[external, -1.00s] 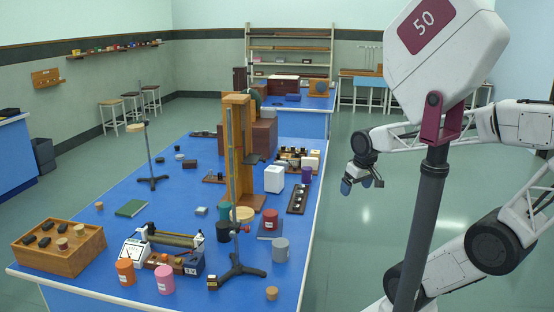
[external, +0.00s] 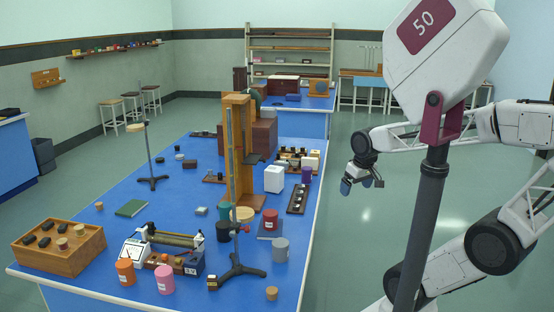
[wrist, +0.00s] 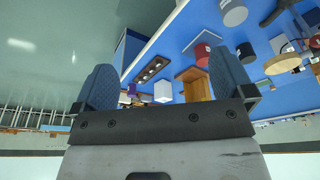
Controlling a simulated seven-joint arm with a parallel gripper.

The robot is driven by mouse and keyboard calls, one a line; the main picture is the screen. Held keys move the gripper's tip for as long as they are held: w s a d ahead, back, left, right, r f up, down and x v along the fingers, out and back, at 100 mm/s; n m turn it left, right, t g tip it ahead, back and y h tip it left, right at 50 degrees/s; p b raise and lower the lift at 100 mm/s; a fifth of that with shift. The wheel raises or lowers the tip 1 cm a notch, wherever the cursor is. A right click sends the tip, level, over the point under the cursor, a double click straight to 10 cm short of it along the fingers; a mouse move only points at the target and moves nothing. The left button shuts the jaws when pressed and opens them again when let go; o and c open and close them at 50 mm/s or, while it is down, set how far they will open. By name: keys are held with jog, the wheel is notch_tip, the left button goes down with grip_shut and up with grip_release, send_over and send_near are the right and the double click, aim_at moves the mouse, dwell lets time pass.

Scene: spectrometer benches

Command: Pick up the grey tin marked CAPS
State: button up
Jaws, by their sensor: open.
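The grey tin (external: 281,249) stands upright near the right edge of the blue bench, right of the black stand. No marking on it can be read from here. A grey cylinder that looks like it is at the top of the wrist view (wrist: 234,12). My gripper (external: 362,183) hangs off the right side of the bench, over the floor, well apart from the tin. In the wrist view my gripper (wrist: 165,72) has its two blue-grey fingers wide apart with nothing between them held.
A red tin (external: 270,219) on a dark blue book and a black stand (external: 237,272) with a tall rod are close to the grey tin. Orange (external: 125,272) and pink (external: 165,280) tins stand left. A small cork-coloured piece (external: 271,293) lies in front.

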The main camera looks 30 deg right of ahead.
jog(key=shift+w, duration=0.1)
jog(key=n+g, duration=0.3)
jog(key=n, duration=2.7)
send_over(280, 242)
jog(key=f, duration=2.1)
jog(key=shift+d, duration=0.25)
jog(key=shift+a+f+n, duration=0.25)
jog(key=shift+n, duration=0.05)
jog(key=shift+f, duration=1.3)
